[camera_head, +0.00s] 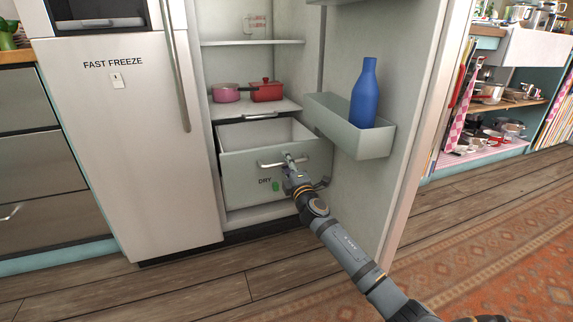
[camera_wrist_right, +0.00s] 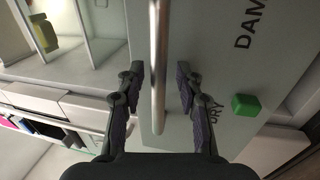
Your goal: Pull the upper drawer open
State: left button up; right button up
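The drawer (camera_head: 240,185) inside the open fridge has a pale front marked DRY, a green slider (camera_head: 276,186) and a metal handle (camera_head: 268,165). Its inside shows from above behind the front. My right gripper (camera_head: 292,167) reaches the handle from the front right. In the right wrist view the bar of the handle (camera_wrist_right: 158,60) runs between the two fingers of my open right gripper (camera_wrist_right: 158,88). A gap shows on each side of the bar. The green slider (camera_wrist_right: 246,105) is to the right of the fingers. My left gripper is not in view.
The fridge door (camera_head: 410,90) stands open at the right, with a blue bottle (camera_head: 364,95) in its door bin (camera_head: 345,140). Pink (camera_head: 226,95) and red (camera_head: 267,92) pots stand on the shelf above the drawer. Bare wood floor (camera_head: 220,285) lies in front.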

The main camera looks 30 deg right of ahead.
jog(key=v, duration=1.2)
jog(key=shift+a, duration=0.1)
